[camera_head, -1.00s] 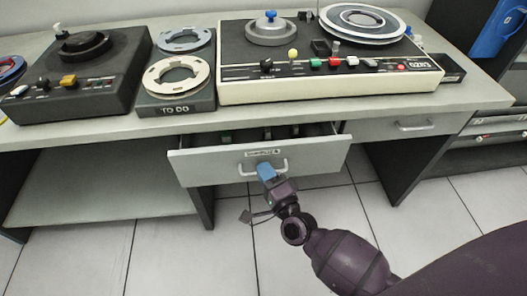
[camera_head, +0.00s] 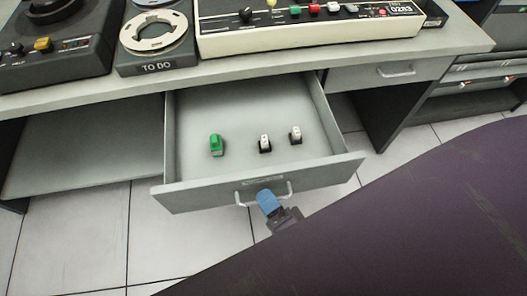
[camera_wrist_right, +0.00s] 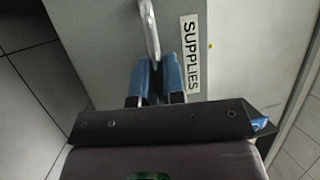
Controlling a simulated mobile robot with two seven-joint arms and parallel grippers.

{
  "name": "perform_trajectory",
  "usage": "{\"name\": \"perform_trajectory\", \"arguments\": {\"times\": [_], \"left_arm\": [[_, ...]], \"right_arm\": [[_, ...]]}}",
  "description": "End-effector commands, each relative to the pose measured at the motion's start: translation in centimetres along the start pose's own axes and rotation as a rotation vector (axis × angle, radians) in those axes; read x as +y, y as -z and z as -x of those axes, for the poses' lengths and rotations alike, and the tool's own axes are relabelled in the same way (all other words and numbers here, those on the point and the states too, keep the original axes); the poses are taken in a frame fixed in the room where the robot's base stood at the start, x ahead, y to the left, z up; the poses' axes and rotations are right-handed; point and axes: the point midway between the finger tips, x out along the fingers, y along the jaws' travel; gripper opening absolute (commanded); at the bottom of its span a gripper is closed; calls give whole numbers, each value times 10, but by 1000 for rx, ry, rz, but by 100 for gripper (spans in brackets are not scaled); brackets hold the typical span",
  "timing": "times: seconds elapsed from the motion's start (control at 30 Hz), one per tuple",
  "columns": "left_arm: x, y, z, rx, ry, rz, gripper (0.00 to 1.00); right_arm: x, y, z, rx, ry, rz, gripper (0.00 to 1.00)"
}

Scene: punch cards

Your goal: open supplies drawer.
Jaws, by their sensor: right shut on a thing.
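The supplies drawer (camera_head: 262,191) is a grey drawer under the desk, pulled well out in the head view. Its metal handle (camera_head: 289,190) sits at the middle of the front. In the right wrist view, the handle (camera_wrist_right: 149,28) runs between the blue fingers, beside the label reading SUPPLIES (camera_wrist_right: 190,54). My right gripper (camera_head: 268,200) is shut on the handle; its blue fingertips (camera_wrist_right: 156,78) are on either side of the bar. Inside the drawer lie a green item (camera_head: 216,145) and two small white-and-black items (camera_head: 265,143). My left gripper is not in view.
Above the drawer, the desk top (camera_head: 300,72) holds a cream control console (camera_head: 310,36), a TO DO reel box (camera_head: 156,62) and a dark machine (camera_head: 55,62). A second, closed drawer (camera_head: 385,75) is at the right. Tiled floor (camera_head: 100,235) lies below.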

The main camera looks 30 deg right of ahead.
Motion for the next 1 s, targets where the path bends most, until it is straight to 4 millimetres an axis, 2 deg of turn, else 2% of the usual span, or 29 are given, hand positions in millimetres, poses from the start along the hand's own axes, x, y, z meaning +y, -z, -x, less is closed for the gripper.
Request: {"name": "perform_trajectory", "arguments": {"times": [0.47, 0.5, 0.57, 0.87, 1.0], "left_arm": [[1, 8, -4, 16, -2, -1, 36], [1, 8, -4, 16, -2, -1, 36], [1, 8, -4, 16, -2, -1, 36], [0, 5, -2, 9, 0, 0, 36], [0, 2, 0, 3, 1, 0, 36]], "right_arm": [[-1, -2, 6, 0, 1, 0, 0], [-1, -2, 6, 0, 1, 0, 12], [-1, -2, 6, 0, 1, 0, 19], [-1, -2, 7, 0, 0, 1, 19], [0, -2, 18, -2, -2, 2, 19]]}}
